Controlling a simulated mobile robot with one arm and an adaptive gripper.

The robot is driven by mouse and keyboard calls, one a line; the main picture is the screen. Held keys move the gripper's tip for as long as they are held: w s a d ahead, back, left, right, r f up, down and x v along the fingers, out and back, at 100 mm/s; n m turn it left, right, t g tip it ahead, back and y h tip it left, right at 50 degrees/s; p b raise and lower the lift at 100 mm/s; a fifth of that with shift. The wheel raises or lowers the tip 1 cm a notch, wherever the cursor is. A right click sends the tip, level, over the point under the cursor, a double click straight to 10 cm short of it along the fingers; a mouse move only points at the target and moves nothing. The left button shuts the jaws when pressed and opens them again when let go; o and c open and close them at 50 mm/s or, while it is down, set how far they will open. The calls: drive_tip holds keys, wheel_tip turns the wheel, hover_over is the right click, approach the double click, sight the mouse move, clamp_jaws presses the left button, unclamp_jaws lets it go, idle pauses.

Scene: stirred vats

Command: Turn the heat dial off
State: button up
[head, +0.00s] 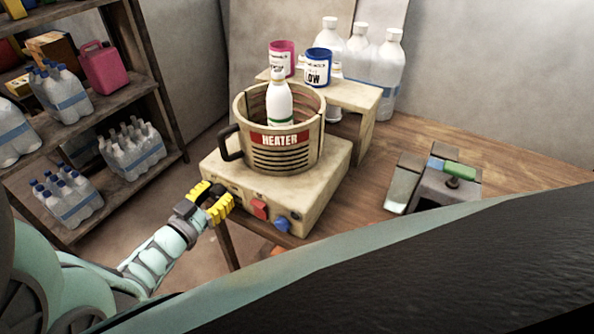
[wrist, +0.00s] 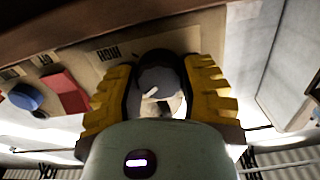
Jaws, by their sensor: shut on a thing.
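The heater base (head: 325,180) is a cream box at the table's front, with a pot (head: 312,155) marked HEATER on top. A white bottle (head: 279,104) stands in the pot. My gripper (head: 214,198), with yellow fingers, is at the left part of the base's front face. In the wrist view, my gripper (wrist: 160,95) is shut around a round dial (wrist: 157,80) with a white pointer mark. An upside-down label (wrist: 107,53), apparently HIGH, lies beside it. The dial is hidden by my fingers in the head view.
A red switch (head: 260,208) and a blue knob (head: 282,225) sit right of my gripper on the same face. The pot's dark handle (head: 231,143) juts out above. A pink mug (head: 281,58) and a blue mug (head: 317,68) stand behind. A shelf with bottles (head: 66,95) is left.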

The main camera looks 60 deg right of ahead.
drive_tip(key=shift+r+n+p, duration=0.25)
drive_tip(key=shift+n+p, duration=0.3)
drive_tip(key=shift+n, duration=1.15)
drive_tip(key=shift+d, duration=0.1)
drive_tip(key=shift+r, duration=0.1)
drive_tip(key=o, duration=0.9)
drive_tip(key=shift+f, duration=0.2)
drive_tip(key=shift+a, duration=0.65)
drive_tip(key=a, duration=1.1)
drive_tip(key=shift+s, duration=0.4)
drive_tip(key=shift+d, duration=0.1)
